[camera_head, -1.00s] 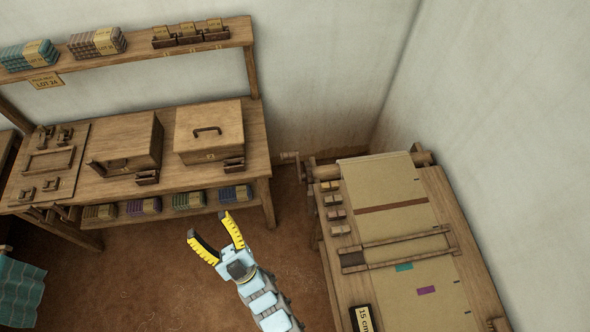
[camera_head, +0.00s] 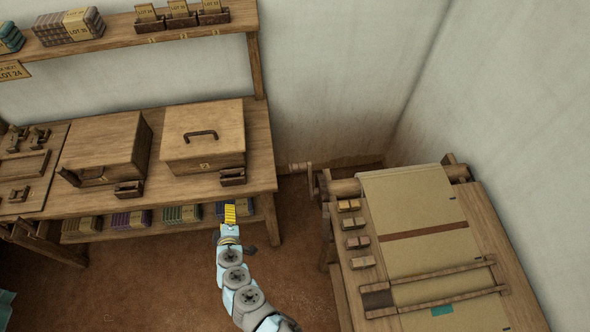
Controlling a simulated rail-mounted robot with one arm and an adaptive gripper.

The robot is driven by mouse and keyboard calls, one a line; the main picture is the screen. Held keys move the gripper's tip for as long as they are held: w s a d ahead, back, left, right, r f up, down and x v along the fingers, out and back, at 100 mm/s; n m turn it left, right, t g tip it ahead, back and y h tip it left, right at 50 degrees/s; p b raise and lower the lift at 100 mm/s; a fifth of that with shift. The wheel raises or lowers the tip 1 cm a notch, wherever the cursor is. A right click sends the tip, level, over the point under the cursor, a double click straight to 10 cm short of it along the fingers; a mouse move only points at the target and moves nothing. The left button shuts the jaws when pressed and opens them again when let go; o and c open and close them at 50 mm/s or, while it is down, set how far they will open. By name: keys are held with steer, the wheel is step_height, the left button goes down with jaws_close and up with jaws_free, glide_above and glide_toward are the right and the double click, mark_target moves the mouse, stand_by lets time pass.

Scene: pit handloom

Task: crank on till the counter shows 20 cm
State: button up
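The loom (camera_head: 510,246) stands at the right with tan cloth (camera_head: 408,205) wound over a roller at its far end. A wooden crank (camera_head: 311,180) with a pale handle sticks out from the roller's left end. My gripper (camera_head: 231,212) is left of and nearer than the crank, above the floor by the bench's front edge, apart from both loom and crank. It is seen nearly edge-on, so its opening is unclear. The counter plate is out of view now.
A wooden bench (camera_head: 262,160) with two boxes (camera_head: 203,140) stands at the left, with bundles on its lower shelf. Small wooden blocks (camera_head: 352,223) line the loom's left edge. Brown floor lies open between bench and loom.

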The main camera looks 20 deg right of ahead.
steer(key=w+d+m+h+b, duration=0.1)
steer(key=d+h+b, duration=0.3)
steer(key=d+h, duration=0.3)
steer(key=s+d+r+m+g+h+b, duration=0.3)
steer(key=d+r+m+h+b, duration=0.2)
steer(key=d+r+h, duration=0.2)
steer(key=b+x, duration=0.1)
steer(key=x, duration=1.6)
steer(key=shift+b, duration=0.35)
steer(key=shift+r, duration=0.1)
jaws_close()
steer(key=shift+w+d, duration=0.1)
steer(key=shift+w, duration=0.05)
